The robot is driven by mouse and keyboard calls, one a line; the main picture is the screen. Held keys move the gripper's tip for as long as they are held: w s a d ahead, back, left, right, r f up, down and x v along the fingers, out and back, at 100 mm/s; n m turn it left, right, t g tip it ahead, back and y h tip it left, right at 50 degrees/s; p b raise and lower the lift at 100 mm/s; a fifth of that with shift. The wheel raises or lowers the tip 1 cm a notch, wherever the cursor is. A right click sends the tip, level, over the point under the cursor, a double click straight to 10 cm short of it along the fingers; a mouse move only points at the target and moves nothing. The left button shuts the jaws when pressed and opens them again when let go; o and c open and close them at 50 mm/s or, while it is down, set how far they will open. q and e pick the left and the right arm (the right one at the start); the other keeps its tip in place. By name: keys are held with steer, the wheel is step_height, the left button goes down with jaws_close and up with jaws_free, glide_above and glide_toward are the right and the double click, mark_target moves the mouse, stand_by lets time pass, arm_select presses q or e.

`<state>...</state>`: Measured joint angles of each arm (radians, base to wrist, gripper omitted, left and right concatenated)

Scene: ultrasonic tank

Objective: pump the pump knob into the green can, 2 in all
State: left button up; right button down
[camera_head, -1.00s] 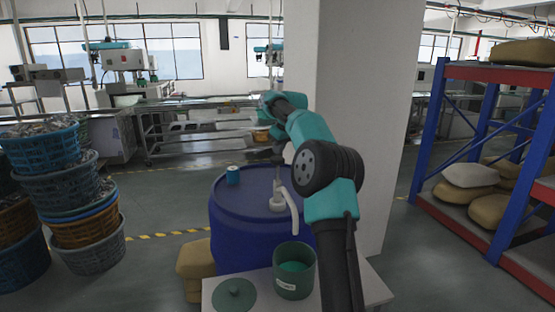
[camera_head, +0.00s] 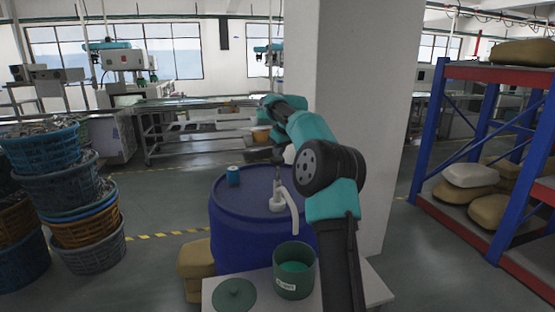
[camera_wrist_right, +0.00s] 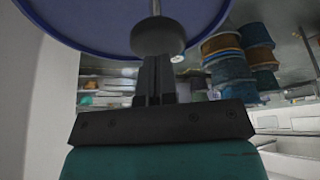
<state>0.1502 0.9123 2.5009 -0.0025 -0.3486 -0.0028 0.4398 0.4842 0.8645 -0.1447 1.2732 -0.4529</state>
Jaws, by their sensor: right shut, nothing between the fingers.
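The green can (camera_head: 294,284) stands open on a light table, with bright green contents inside. A white pump (camera_head: 278,204) is on the blue drum (camera_head: 228,222) behind it. Its curved spout (camera_head: 292,211) comes down over the can's back edge. The dark round pump knob (camera_wrist_right: 158,38) shows on its thin rod in the right wrist view. My right gripper (camera_wrist_right: 155,62) is shut and empty, its fingertips right at the knob; I cannot tell whether they touch. My left gripper is out of view.
A green lid (camera_head: 235,294) lies left of the can on the light table (camera_head: 352,283). A white pillar (camera_head: 362,110) rises close behind my right arm. Stacked baskets (camera_head: 75,195) stand at the left.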

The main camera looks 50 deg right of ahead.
mark_target(280, 159)
steer(key=shift+f, duration=2.85)
steer(key=shift+r, duration=3.45)
steer(key=shift+r, duration=0.1)
steer(key=shift+r, duration=2.85)
